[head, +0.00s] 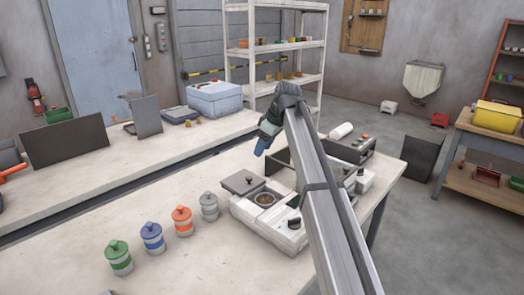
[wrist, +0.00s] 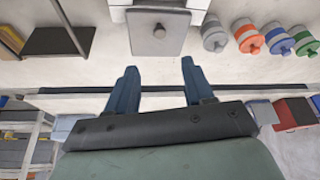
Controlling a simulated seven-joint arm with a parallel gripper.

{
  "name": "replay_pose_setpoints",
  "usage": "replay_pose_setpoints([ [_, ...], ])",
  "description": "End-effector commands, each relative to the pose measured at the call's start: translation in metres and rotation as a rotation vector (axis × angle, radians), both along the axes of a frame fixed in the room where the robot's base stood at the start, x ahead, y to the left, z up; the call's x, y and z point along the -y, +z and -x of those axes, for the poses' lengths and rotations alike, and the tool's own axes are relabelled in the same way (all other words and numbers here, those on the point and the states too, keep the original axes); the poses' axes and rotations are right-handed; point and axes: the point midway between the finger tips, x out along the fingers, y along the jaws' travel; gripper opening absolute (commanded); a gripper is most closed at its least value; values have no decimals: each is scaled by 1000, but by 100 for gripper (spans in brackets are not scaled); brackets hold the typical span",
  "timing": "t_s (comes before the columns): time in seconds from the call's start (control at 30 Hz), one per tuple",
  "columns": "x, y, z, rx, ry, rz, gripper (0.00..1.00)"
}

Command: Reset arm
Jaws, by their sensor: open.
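My gripper (head: 262,146) is raised above the far part of the near table, fingers pointing down. In the wrist view my gripper (wrist: 158,66) shows two blue fingers spread apart with nothing between them. A white bagging machine (head: 290,238) stands on the table below my arm, partly hidden by it. It has a round dark opening (head: 265,199), and a grey square plate with a knob (head: 242,182) is beside it. The plate also shows in the wrist view (wrist: 158,32), apart from the fingers.
Green (head: 118,260), blue (head: 152,240), orange (head: 182,222) and grey (head: 209,207) canisters stand in a row left of the machine. A control box (head: 350,150) and white roll (head: 341,131) are behind it. A back counter holds a blue-grey box (head: 214,97). The table's front left is clear.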

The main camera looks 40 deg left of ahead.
Motion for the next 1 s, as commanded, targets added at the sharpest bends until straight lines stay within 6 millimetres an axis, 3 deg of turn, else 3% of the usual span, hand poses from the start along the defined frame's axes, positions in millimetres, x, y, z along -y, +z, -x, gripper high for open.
replay_pose_setpoints([
  [0.63,7,0,-5,-7,-21,-17,52],
  [0.77,34,1,-24,-35,-108,-84,52],
  [1.0,115,14,-79,-145,-399,-321,52],
])
